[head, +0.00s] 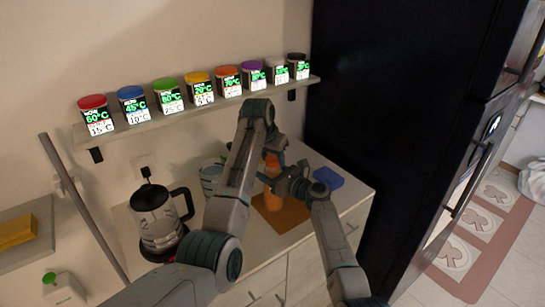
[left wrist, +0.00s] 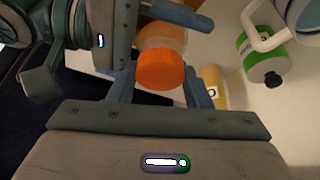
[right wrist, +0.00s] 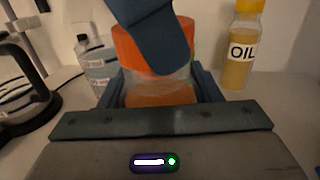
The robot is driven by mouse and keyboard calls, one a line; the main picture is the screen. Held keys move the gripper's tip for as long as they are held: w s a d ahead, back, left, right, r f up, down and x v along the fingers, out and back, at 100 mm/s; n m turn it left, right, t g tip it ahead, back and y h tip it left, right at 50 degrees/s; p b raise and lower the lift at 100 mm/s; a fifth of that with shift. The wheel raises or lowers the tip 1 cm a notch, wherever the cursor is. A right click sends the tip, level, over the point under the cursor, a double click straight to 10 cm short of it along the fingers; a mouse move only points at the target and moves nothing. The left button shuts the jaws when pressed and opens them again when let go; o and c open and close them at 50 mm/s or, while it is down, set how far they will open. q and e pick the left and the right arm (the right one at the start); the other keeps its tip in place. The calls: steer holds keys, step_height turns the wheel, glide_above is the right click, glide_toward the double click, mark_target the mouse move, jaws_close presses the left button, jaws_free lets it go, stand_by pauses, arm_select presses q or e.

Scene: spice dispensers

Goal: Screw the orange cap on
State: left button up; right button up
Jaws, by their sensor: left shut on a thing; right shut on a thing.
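The orange cap (right wrist: 148,50) sits at the top of a clear jar (right wrist: 170,82) with orange contents. In the right wrist view a left finger crosses in front of the cap and hides part of it, so I cannot tell how tightly it sits. My left gripper (head: 270,150) is shut on the cap from above; the cap (left wrist: 160,72) shows between its fingers in the left wrist view. My right gripper (head: 280,182) is shut around the jar's body from the side. In the head view the jar (head: 271,196) looks upright, partly hidden by the arms.
A brown board (head: 290,214) and a blue block (head: 328,178) lie on the counter. A kettle (head: 158,220) stands at left. An oil bottle (right wrist: 241,60) stands behind the jar at right. A wall shelf (head: 140,128) holds several capped jars. A dark fridge (head: 395,90) bounds the right.

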arm_select(q)
steer(key=m+g+h, duration=0.1)
steer(key=m, duration=0.2)
steer(key=m+g, duration=0.1)
steer(key=m, duration=0.2)
steer(key=shift+w+a+m+h, duration=0.2)
steer(key=shift+m+h, duration=0.1)
steer(key=shift+h, duration=0.1)
steer(key=shift+d+f+m+g, duration=0.1)
steer(key=shift+m+g, duration=0.3)
steer(key=shift+m, duration=0.9)
steer(key=shift+m+g, duration=0.5)
steer(key=shift+m, duration=1.2)
steer(key=o, duration=1.1)
